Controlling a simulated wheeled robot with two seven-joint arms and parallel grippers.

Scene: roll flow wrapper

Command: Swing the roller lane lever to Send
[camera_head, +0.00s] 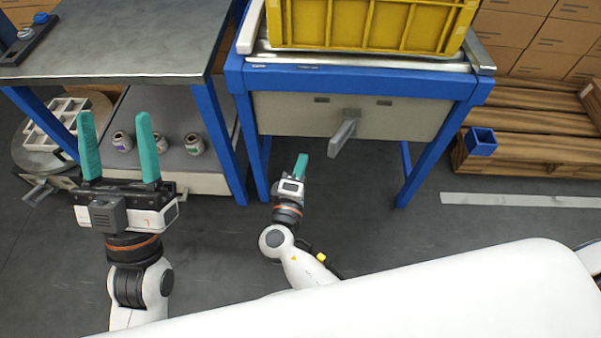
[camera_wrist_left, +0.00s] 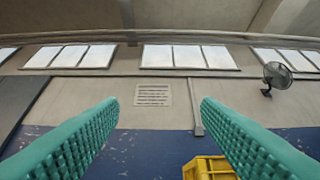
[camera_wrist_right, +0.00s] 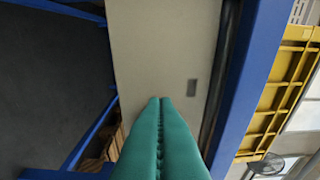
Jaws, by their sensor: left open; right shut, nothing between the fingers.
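The roller lane (camera_head: 360,80) is a blue-framed stand with a beige front panel (camera_head: 280,115). Its grey lever (camera_head: 343,137) juts from the middle of that panel, its handle slanting down and to the left. Small dark marks sit on the panel left and right of the lever's pivot; I cannot read them. My right gripper (camera_head: 302,160) is shut and empty, left of the lever handle and apart from it. The right wrist view shows its closed fingers (camera_wrist_right: 160,100) pointing at the panel; the lever cannot be made out there. My left gripper (camera_head: 118,122) is open and empty, far left, fingers up.
A yellow crate (camera_head: 370,25) rests on top of the lane. A metal-topped blue table (camera_head: 125,40) stands left, with several small jars on its lower shelf (camera_head: 185,140). Pallets, cartons and a small blue bin (camera_head: 481,142) are at right. Floor below the lane looks clear.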

